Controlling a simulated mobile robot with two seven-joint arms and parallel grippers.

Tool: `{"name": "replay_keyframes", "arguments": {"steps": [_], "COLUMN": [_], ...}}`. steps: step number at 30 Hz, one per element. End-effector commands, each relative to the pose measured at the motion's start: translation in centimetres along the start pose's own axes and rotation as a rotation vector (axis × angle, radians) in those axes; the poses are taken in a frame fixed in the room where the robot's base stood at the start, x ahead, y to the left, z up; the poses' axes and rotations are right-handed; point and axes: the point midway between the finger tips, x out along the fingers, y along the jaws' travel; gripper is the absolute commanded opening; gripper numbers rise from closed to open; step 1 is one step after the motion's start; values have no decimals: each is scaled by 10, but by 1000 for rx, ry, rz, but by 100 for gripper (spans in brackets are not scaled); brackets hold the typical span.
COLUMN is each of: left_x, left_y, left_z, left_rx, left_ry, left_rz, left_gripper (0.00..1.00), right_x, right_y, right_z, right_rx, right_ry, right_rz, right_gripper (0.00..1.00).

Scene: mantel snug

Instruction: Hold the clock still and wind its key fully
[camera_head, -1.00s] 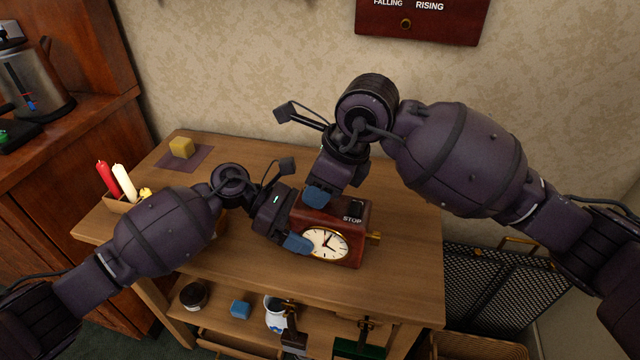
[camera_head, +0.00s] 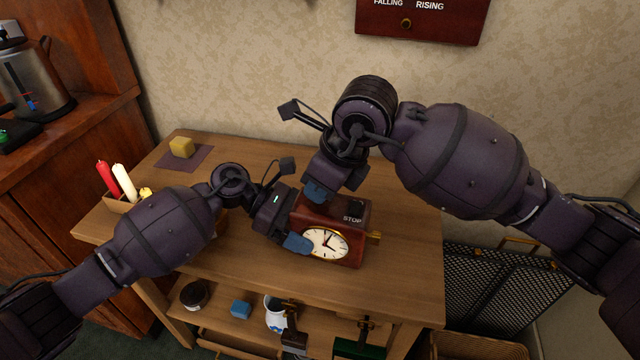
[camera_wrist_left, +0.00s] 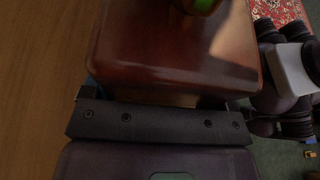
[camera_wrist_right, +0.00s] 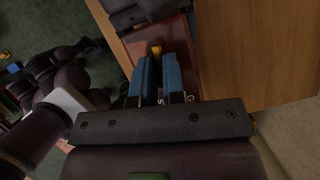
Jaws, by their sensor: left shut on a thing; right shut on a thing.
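The clock is a dark red wooden box (camera_head: 349,212) with a cream dial (camera_head: 325,243) and a STOP label on top. It stands upright on the table, and its glossy wood fills the upper left wrist view (camera_wrist_left: 170,60). My left gripper (camera_head: 297,242) is shut on the clock from its left side, one blue fingertip beside the dial. My right gripper (camera_head: 317,193) is at the clock's back edge, pointing down. In the right wrist view its blue fingers (camera_wrist_right: 160,78) are close together around a brass piece, apparently the key (camera_wrist_right: 156,50). The head view hides this grip.
The wooden table (camera_head: 400,270) is clear right of the clock. A candle box (camera_head: 122,203) is at its left edge and a yellow block (camera_head: 182,147) lies on a dark mat. A shelf below holds a blue block (camera_head: 240,309), jar and jug. A wall stands behind.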

Motion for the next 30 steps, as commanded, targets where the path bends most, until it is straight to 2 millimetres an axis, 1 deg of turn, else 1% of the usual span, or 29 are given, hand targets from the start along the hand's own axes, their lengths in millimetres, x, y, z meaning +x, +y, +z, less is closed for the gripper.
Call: {"name": "replay_keyframes", "arguments": {"steps": [30], "left_x": [0], "left_y": [0], "left_z": [0], "left_rx": [0], "left_ry": [2], "left_rz": [1], "left_gripper": [41], "right_x": [0], "right_y": [6], "right_z": [4], "right_rx": [876], "right_ry": [-3], "right_rz": [-364], "right_gripper": [0]}}
